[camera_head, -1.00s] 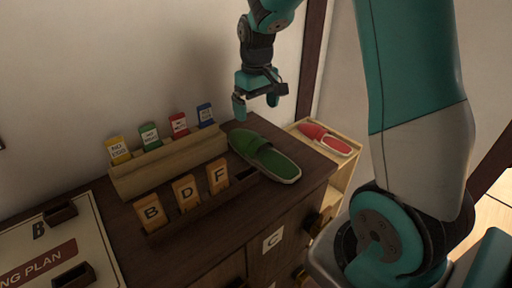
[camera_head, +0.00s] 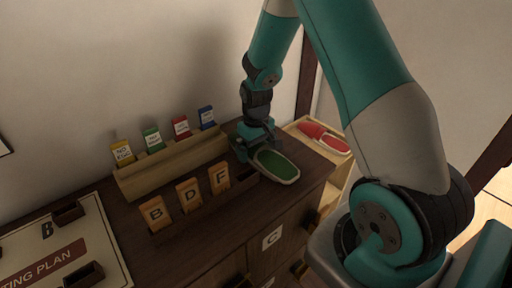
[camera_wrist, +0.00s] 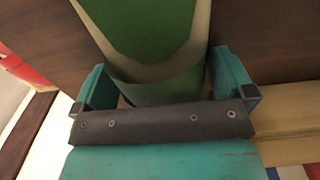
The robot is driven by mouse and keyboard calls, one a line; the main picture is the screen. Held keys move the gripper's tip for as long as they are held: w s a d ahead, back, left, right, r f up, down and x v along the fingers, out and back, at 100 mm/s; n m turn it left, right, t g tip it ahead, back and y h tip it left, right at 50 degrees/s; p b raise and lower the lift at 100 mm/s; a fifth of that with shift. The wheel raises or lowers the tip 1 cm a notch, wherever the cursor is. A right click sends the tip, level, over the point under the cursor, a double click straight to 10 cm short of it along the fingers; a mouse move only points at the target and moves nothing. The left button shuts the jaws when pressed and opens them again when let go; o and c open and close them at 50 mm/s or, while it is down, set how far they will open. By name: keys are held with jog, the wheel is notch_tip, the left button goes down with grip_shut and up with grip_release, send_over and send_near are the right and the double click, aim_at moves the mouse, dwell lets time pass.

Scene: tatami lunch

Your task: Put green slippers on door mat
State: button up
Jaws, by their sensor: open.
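One green slipper (camera_head: 279,168) with a pale rim lies on the dark cabinet top, near its right end. My gripper (camera_head: 257,150) is down at the slipper's far left end and hides that part in the head view. In the wrist view the slipper (camera_wrist: 150,28) runs between the two spread fingers of my gripper (camera_wrist: 162,85), one on each side. The fingers are open, and I cannot tell whether either touches it. No second green slipper and no door mat show.
A red slipper (camera_head: 325,138) lies on a light wooden shelf (camera_head: 345,165) to the right. A wooden card rack (camera_head: 172,167) with coloured cards stands close left of my gripper. Lettered wooden tags (camera_head: 188,195) stand in front of it. A planning board (camera_head: 105,233) lies further left.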

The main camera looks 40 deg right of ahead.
jog(key=shift+c, duration=0.5)
jog(key=c, duration=0.7)
jog(key=shift+r, duration=0.1)
notch_tip(320, 180, up, 20)
jog(key=shift+b, duration=1.25)
